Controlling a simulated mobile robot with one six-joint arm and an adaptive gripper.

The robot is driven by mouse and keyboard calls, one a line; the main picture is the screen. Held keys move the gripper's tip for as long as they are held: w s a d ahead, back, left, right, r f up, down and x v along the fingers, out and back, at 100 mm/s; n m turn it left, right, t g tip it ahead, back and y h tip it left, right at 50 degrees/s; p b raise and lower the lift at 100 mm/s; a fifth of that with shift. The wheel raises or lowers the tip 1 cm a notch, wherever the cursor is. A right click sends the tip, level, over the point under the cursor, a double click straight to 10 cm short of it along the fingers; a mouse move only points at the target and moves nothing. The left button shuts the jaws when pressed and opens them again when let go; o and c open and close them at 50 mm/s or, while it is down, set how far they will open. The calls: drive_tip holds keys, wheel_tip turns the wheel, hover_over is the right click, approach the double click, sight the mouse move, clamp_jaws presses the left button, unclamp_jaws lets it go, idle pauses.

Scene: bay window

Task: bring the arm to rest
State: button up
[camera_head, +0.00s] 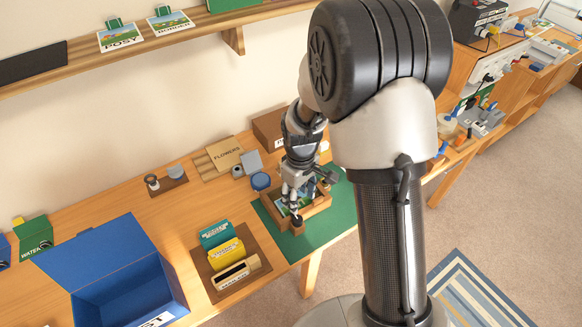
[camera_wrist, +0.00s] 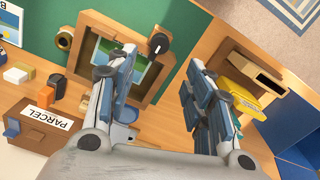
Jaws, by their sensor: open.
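My gripper (camera_head: 296,203) is at the end of my arm, low over a wooden tray (camera_head: 318,207) on a green mat (camera_head: 338,222). In the wrist view my gripper (camera_wrist: 150,62) has its two fingers wide apart with nothing between them. The wooden tray (camera_wrist: 152,92) shows beyond the left finger, with a picture card (camera_wrist: 128,52) in it, partly hidden by that finger. A stamp with a dark round knob (camera_head: 297,219) stands at the tray's near edge, and the knob also shows in the wrist view (camera_wrist: 159,43). I cannot tell whether a fingertip touches it.
A brown holder with teal (camera_head: 215,234) and yellow (camera_head: 226,254) boxes stands left of the mat. An open blue box (camera_head: 130,270) is further left. A brown parcel box (camera_wrist: 40,128) is behind the tray. A wall shelf (camera_head: 150,49) runs above the bench.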

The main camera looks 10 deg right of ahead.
wheel_tip(320, 180, up, 10)
drive_tip(key=s+m+t, duration=0.1)
drive_tip(key=s+m, duration=0.1)
drive_tip(key=s, duration=0.1)
drive_tip(key=s+r+m+t, duration=0.3)
drive_tip(key=s+r+m, duration=0.1)
drive_tip(key=s+r, duration=1)
drive_tip(key=s, duration=0.4)
drive_tip(key=shift+s+r+m+t, duration=0.2)
drive_tip(key=shift+r+m+t, duration=0.1)
drive_tip(key=shift+r, duration=0.1)
